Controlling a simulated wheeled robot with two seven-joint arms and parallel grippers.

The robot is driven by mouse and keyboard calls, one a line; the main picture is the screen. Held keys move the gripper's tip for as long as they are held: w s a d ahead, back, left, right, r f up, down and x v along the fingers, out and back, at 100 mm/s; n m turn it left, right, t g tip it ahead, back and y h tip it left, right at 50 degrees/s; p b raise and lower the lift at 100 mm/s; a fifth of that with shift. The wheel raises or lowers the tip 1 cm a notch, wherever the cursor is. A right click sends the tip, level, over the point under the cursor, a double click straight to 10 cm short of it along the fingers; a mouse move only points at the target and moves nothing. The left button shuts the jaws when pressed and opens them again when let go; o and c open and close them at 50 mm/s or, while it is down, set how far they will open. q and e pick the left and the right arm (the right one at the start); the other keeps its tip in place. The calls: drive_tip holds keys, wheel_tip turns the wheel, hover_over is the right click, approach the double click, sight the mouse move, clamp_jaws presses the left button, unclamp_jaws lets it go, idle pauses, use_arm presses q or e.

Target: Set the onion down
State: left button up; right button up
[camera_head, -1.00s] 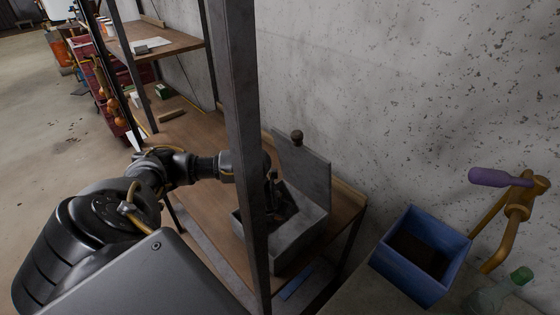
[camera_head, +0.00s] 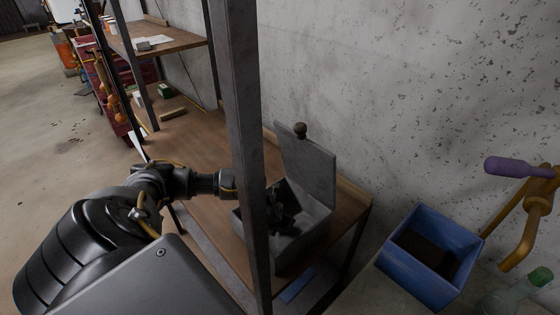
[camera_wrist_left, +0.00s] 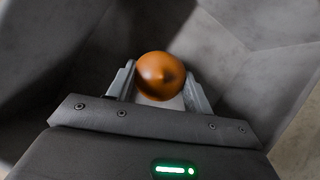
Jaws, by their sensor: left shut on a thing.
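The onion (camera_wrist_left: 160,72) is a round, orange-brown thing in the left wrist view. It sits between the two fingers of my left gripper (camera_wrist_left: 159,88), which is shut on it. In the head view my left gripper (camera_head: 284,212) is inside the open top of a grey box (camera_head: 302,247) with a raised lid (camera_head: 309,165). The onion cannot be made out in the head view. The wrist view shows grey walls around the onion, and I cannot tell whether it touches the box. My right gripper is not in view.
The box stands on a wooden shelf (camera_head: 200,140). An upright metal post (camera_head: 236,120) stands in front of my left arm and hides part of it. At right are a blue bin (camera_head: 415,283), a brass crank with a purple handle (camera_head: 510,167) and a green-topped bottle (camera_head: 515,295).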

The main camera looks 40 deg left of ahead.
use_arm(q)
drive_tip(key=shift+f, duration=0.2)
drive_tip(key=o, duration=1.1)
drive_tip(key=shift+s+r+p, duration=0.1)
drive_tip(key=shift+r+p, duration=0.2)
drive_tip(key=shift+r, duration=0.2)
drive_tip(key=p+v, duration=0.8)
drive_tip(key=v, duration=0.3)
drive_tip(key=shift+r, duration=0.2)
drive_tip(key=shift+d+f, duration=0.1)
drive_tip(key=shift+d, duration=0.05)
